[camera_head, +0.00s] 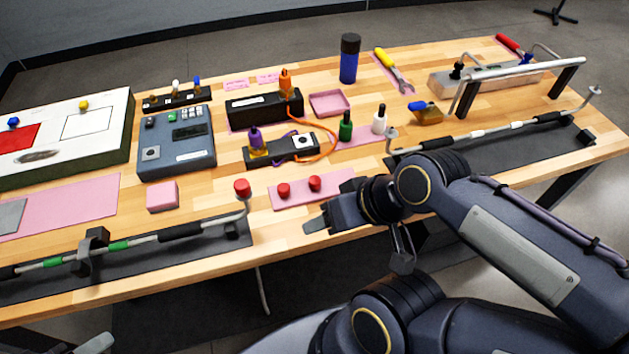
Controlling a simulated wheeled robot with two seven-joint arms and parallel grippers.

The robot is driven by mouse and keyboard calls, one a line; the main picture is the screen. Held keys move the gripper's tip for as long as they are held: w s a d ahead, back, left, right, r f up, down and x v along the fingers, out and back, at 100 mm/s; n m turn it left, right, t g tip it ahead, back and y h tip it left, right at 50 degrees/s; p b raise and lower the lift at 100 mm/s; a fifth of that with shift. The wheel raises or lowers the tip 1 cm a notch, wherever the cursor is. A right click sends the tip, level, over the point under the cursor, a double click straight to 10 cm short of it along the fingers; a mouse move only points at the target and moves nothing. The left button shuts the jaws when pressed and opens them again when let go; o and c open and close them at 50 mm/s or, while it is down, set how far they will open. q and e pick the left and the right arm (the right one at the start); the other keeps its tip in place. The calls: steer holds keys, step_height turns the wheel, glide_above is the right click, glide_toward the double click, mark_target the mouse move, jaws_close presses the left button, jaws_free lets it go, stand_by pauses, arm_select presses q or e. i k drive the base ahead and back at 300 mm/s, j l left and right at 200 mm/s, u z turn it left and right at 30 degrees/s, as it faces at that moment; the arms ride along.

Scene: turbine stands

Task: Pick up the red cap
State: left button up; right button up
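Two small red caps stand on a pink mat (340,178) near the table's front edge: a left cap (284,190) and a right cap (315,183). A third red cap (242,187) is at the raised end of a bent metal tube to their left. My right gripper (316,223) reaches in from the right, in front of the mat and near the table's front edge. It is apart from the caps in the picture, and its finger opening is not clear.
The bent tube (145,241) lies on a dark mat at the front left. A pink block (162,196) and a grey keypad box (176,143) stand behind it. A black box (282,149), green bottle (345,127) and white bottle (379,120) stand behind the caps.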

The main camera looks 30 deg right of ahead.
mark_target(313, 181)
steer(key=u, duration=1.45)
steer(key=k+z, duration=0.1)
steer(key=z, duration=2.4)
steer(key=i+l+u, duration=0.25)
steer(key=l, duration=0.4)
steer(key=l+u, duration=0.25)
steer(key=l, duration=0.35)
steer(key=l+u, duration=0.3)
steer(key=l, duration=0.4)
steer(key=i, duration=0.05)
